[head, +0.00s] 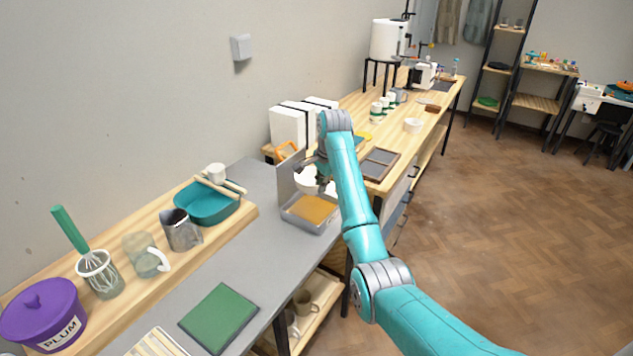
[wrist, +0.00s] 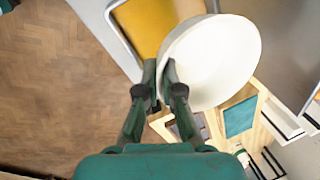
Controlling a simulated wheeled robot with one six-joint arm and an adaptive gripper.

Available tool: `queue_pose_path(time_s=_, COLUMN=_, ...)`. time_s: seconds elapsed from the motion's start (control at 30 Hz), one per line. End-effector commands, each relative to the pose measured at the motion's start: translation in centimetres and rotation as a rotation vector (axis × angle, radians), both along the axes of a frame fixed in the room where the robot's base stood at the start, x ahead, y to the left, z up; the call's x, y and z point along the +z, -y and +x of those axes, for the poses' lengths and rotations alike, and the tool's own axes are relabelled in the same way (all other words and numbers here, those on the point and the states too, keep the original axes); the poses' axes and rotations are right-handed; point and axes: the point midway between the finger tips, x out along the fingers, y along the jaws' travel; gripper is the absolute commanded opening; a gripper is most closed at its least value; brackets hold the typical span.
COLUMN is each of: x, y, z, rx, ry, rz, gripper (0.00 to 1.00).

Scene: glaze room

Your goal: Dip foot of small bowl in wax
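The small bowl (wrist: 213,62) is white, and its round opening faces the wrist camera. My gripper (wrist: 160,74) is shut on the near edge of its wall, one finger on each side. In the head view the bowl (head: 306,181) hangs above the wax pan, partly hidden by my gripper (head: 320,168) and arm. The pan is a grey metal tray (head: 296,221) holding amber wax (head: 313,208). The wax also shows beyond the bowl in the wrist view (wrist: 150,22). The bowl's foot is hidden in the wrist view, and a gap to the wax seems to show in the head view.
A grey upright panel (head: 285,180) stands behind the pan. White boxes (head: 288,128) stand beyond it. A teal basin (head: 207,204), metal pitcher (head: 181,231), glass jug (head: 146,256) and purple pot (head: 43,314) line the left. A green mat (head: 219,318) lies in front on grey counter.

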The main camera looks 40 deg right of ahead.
Motion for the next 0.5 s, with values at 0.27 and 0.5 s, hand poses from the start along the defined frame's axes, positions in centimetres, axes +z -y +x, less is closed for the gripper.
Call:
queue_pose_path(time_s=0.27, x=-2.2, y=-0.1, z=0.0, rx=0.003, ry=-0.001, rz=0.0, gripper=0.0)
queue_pose_path(time_s=0.5, x=-4.3, y=-0.1, z=0.0, rx=0.003, ry=-0.001, rz=0.0, gripper=0.0)
